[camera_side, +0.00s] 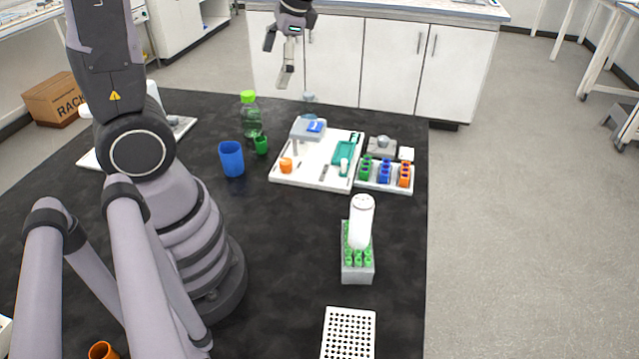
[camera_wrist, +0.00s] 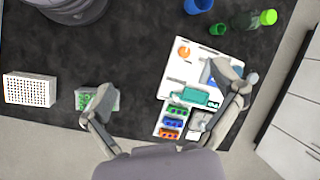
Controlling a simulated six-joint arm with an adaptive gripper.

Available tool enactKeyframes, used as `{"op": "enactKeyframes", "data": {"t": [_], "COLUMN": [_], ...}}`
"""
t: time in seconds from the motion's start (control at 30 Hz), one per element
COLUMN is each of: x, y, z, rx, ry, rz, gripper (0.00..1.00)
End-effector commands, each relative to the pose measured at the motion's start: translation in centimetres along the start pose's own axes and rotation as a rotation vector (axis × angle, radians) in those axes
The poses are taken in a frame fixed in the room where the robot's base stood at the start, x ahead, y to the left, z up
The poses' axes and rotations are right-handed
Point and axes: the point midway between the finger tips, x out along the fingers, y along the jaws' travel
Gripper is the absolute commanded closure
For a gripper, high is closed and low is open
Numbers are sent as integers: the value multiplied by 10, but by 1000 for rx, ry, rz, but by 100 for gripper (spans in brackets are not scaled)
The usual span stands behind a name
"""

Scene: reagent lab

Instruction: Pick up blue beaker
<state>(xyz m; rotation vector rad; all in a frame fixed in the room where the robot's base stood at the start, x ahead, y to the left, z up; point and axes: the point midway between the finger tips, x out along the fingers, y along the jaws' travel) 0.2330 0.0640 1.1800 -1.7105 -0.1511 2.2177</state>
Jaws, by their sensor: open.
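The blue beaker (camera_side: 231,159) stands upright on the black table, left of the white tray, in the side view. In the wrist view the blue beaker (camera_wrist: 198,5) is at the top edge, partly cut off. My gripper (camera_side: 284,58) hangs high over the far end of the table in the side view, well above and to the right of the beaker. In the wrist view my gripper (camera_wrist: 166,108) shows its two fingers spread wide, with nothing between them held. The beaker lies beyond the fingers, apart from them.
A small green beaker (camera_side: 261,145) and a green-capped bottle (camera_side: 250,115) stand close to the blue beaker. The white tray (camera_side: 283,180) holds an orange cup and lab items. A rack (camera_side: 357,272) with green tubes and a white perforated rack (camera_side: 348,335) stand nearer. Bare table lies between.

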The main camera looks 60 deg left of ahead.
Motion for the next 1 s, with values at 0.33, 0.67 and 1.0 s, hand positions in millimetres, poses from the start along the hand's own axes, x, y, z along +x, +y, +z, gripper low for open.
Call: {"op": "enactKeyframes", "data": {"t": [0.33,0.67,1.0], "x": [110,241,294], "y": [-27,-28,-27], "z": [-67,-93,-87], "rx": [281,594,720], "ry": [-555,-962,-1083], "rz": [-225,-438,-517], "gripper": [7,7,7]}}
